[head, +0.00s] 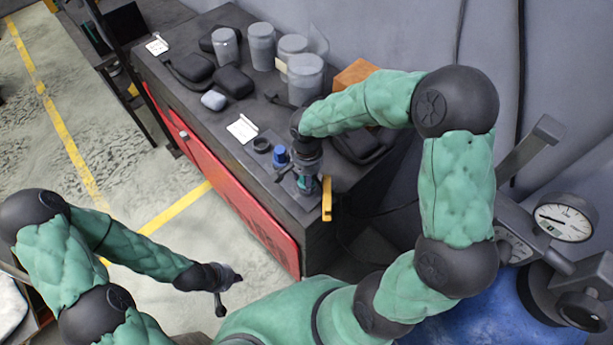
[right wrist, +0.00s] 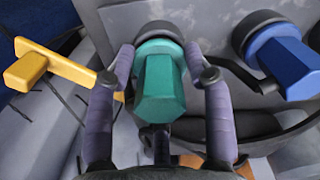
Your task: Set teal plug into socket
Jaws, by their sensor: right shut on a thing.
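The teal plug (right wrist: 160,85) is a six-sided block between the two fingers of my right gripper (right wrist: 160,62) in the right wrist view. The fingers are shut on its sides. A dark round part shows at its far end; I cannot tell whether it is seated in a socket. In the head view my right gripper (head: 305,180) is over the near end of the bench, with only a sliver of teal showing. The blue plug (right wrist: 287,62) stands beside it in a dark ring, also in the head view (head: 280,155). My left gripper (head: 225,290) hangs away from the bench; its fingers are unclear.
A yellow handle (right wrist: 45,68) is left of the teal plug, at the bench's corner in the head view (head: 327,198). A dark ring (head: 262,145) and white card (head: 242,128) lie near the blue plug. Grey canisters (head: 304,78) and black cases (head: 233,82) fill the bench's back.

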